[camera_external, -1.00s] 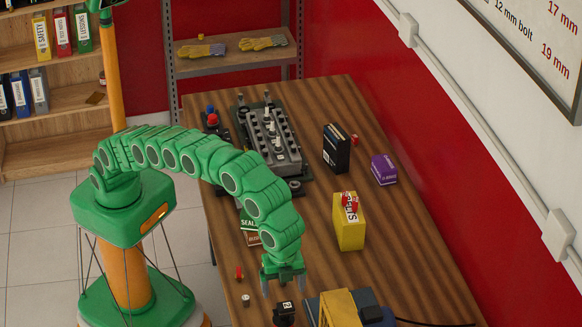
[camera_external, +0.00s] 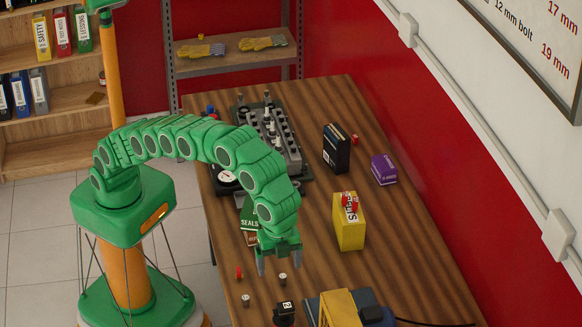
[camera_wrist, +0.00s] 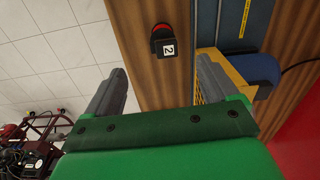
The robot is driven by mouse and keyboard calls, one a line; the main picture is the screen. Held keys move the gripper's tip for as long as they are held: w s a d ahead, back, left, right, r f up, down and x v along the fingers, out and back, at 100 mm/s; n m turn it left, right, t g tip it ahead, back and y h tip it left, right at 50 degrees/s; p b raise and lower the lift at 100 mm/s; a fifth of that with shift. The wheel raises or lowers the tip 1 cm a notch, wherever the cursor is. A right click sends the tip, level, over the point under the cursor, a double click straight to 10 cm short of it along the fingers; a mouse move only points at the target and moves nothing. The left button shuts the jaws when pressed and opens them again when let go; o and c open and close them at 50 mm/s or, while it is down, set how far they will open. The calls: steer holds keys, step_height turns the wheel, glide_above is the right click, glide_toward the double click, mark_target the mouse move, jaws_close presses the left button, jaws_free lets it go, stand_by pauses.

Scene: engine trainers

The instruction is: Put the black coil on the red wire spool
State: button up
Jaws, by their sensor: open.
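A black block marked 2 (camera_external: 284,314), which looks like the black coil, stands near the front end of the bench. In the wrist view it shows (camera_wrist: 163,46) ahead of my fingers, apart from them, with red along one edge. My gripper (camera_external: 281,268) is open and empty above the bench, behind the block; its two fingers also show in the wrist view (camera_wrist: 162,70).
A blue case and yellow piece (camera_external: 340,308) lie right of the block. An engine block (camera_external: 272,135), a black box (camera_external: 336,148) and a purple box (camera_external: 383,169) stand farther back. The bench's middle right is mostly clear.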

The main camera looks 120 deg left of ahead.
steer(key=s+a+r+n+g, duration=0.15)
steer(key=s+a+r, duration=0.35)
steer(key=s, duration=0.8)
steer(key=s+a+r+n+t, duration=0.1)
steer(key=s+a+r+n, duration=0.15)
steer(key=s+a, duration=0.7)
steer(key=s+a+f+n, duration=0.1)
steer(key=s+f, duration=0.3)
steer(key=s, duration=1.3)
steer(key=s+a+f+n+g, duration=0.1)
steer(key=s+f+n, duration=0.2)
steer(key=s, duration=1.5)
steer(key=shift+s+f, duration=0.2)
steer(key=shift+f, duration=0.6)
